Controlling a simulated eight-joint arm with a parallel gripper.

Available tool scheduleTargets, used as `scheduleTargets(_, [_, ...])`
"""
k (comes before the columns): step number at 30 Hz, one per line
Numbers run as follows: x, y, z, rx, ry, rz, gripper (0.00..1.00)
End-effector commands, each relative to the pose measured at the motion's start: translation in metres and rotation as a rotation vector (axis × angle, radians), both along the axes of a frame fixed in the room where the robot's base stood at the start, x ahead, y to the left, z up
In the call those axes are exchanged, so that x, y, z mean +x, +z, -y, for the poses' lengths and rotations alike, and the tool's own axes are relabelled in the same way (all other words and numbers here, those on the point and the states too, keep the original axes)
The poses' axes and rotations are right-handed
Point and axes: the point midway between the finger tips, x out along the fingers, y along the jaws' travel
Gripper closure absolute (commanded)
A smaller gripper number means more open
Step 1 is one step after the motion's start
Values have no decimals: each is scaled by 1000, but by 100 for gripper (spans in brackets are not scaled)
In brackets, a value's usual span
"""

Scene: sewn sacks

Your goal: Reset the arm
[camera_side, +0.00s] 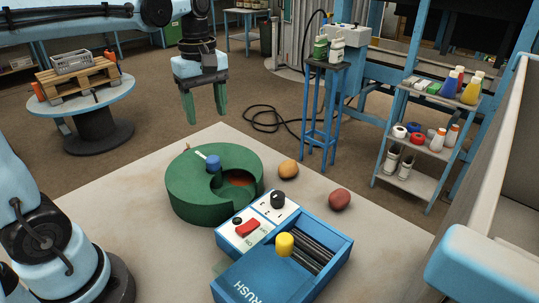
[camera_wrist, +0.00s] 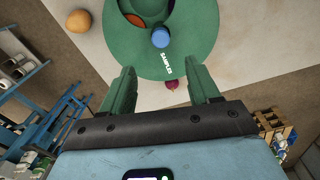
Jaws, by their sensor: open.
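My gripper (camera_side: 204,103) hangs open and empty above the far edge of the table, with its two green fingers pointing down. In the wrist view its fingers (camera_wrist: 163,90) are spread apart with nothing between them. The green round sampler (camera_side: 183,198) stands on the table below and in front of the gripper. It has a blue knob (camera_side: 213,162) and a cut-out with a brown-orange inside. In the wrist view the sampler (camera_wrist: 205,45) is beyond the fingertips, with its blue knob (camera_wrist: 160,37).
A blue crusher box (camera_side: 265,283) with a yellow knob (camera_side: 285,244) and a control panel (camera_side: 247,226) stands at the table's front. An orange-brown lump (camera_side: 288,169) and a reddish lump (camera_side: 340,200) lie beside the sampler. The table's left part (camera_side: 125,200) is bare.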

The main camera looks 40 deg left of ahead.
Motion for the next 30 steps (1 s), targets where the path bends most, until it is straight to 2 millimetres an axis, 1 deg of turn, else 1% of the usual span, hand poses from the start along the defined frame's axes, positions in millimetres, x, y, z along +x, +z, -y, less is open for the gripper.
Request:
scheduleTargets(2, [-3, -2, 3, 4, -43, 18, 39])
scheduleTargets(5, [-9, -6, 11, 19, -171, 75, 39])
scheduleTargets(11, [-28, -26, 34, 111, -604, 257, 39])
scheduleTargets(15, [-40, -42, 48, 217, -909, 375, 39])
scheduleTargets(18, [-48, -53, 56, 297, -1086, 439, 39])
scheduleTargets(21, [-52, -61, 61, 364, -1214, 482, 39])
scheduleTargets(24, [-54, -66, 64, 407, -1289, 507, 39])
scheduleTargets(30, [-55, -67, 66, 429, -1326, 517, 39])
